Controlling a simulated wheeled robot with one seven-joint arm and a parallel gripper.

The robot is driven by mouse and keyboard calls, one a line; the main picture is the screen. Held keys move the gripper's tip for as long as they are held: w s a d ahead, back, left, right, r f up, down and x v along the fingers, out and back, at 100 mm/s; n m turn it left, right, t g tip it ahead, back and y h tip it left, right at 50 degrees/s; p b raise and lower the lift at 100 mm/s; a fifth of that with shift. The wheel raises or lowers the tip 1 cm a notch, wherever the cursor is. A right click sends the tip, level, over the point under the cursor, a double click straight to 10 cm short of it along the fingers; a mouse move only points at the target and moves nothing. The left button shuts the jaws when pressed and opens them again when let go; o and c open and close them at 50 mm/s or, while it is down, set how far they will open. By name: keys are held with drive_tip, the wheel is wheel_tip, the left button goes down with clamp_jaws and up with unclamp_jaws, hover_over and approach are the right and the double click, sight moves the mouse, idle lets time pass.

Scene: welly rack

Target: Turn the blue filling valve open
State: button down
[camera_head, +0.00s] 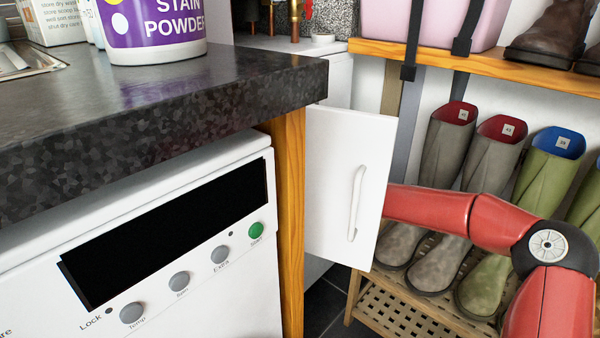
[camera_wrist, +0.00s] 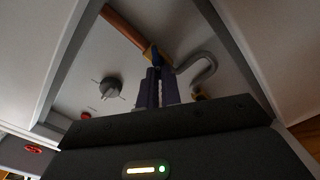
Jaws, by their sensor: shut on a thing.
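In the wrist view, my gripper (camera_wrist: 157,76) reaches into a white cabinet, its two dark fingers close together. It is shut on the blue filling valve (camera_wrist: 156,56), a small dark blue handle at the fingertips. The valve sits at the brass end of a copper pipe (camera_wrist: 125,27). The fingers cover much of the handle, so its exact angle is hard to tell. In the head view, my red arm passes behind the open white cabinet door (camera_head: 340,180), which hides my gripper and the valve.
A curved grey hose (camera_wrist: 205,62) is right of the fingers, and a round grey knob (camera_wrist: 110,87) is left. Cabinet walls close in on both sides. The worktop (camera_head: 190,90) and washing machine (camera_head: 180,240) stand left; the boot rack (camera_head: 400,310) stands right.

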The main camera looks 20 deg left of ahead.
drive_tip(key=n+b, duration=0.1)
drive_tip(key=n, duration=0.2)
drive_tip(key=shift+a+f+n, duration=0.1)
drive_tip(key=shift+f+n, duration=0.05)
drive_tip(key=shift+n, duration=0.15)
drive_tip(key=shift+f+n+b, duration=0.1)
drive_tip(key=shift+n+b, duration=0.2)
drive_tip(key=shift+n, duration=1.1)
drive_tip(key=c, duration=1.6)
unclamp_jaws()
drive_tip(key=v, duration=0.8)
